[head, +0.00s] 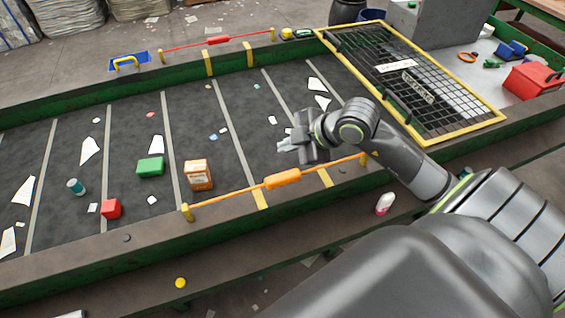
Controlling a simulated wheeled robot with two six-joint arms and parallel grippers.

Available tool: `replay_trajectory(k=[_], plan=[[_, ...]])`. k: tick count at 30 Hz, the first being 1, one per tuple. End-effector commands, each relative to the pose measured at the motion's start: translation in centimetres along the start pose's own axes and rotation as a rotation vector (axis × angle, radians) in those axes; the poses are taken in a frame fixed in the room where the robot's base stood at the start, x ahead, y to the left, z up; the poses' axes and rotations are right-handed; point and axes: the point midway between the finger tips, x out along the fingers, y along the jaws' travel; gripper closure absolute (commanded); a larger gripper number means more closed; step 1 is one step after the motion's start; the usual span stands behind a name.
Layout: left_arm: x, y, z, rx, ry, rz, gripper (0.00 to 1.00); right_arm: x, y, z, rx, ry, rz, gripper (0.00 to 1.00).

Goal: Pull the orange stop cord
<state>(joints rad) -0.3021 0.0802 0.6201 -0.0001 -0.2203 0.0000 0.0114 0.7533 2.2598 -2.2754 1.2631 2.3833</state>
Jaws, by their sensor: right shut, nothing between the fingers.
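The orange stop cord (232,191) runs along the near edge of the belt between two yellow posts, with a thick orange handle (282,179) in its middle. My right gripper (284,146) is over the belt, just beyond the cord and above the handle in the picture. It is shut and holds nothing. It looks apart from the cord, though its exact height is hard to tell. My left gripper is not in view.
The dark belt (225,95) carries a green block (150,166), a red cube (111,208), an orange-brown box (198,175) and paper scraps. A red cord (218,40) spans the far edge. A yellow-framed grid (470,105) stands at the right.

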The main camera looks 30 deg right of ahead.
Motion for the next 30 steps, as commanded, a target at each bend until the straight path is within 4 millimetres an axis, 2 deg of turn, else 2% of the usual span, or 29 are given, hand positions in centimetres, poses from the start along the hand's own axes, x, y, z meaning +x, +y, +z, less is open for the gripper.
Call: replay_trajectory(k=[1, 16, 22, 30], plan=[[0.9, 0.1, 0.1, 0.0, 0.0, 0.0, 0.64, 0.6, -0.4, 0.4, 0.0, 0.0, 0.0, 1.0], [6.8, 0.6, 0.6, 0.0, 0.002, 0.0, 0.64, 4.2, -3.0, 3.0, -0.002, 0.0, 0.0, 1.0], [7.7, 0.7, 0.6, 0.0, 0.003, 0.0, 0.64, 5.4, -4.0, 3.9, 0.0, 0.001, -0.001, 1.0], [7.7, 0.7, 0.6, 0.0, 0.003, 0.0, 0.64, 5.5, -4.0, 4.0, -0.001, 0.001, 0.0, 1.0]])
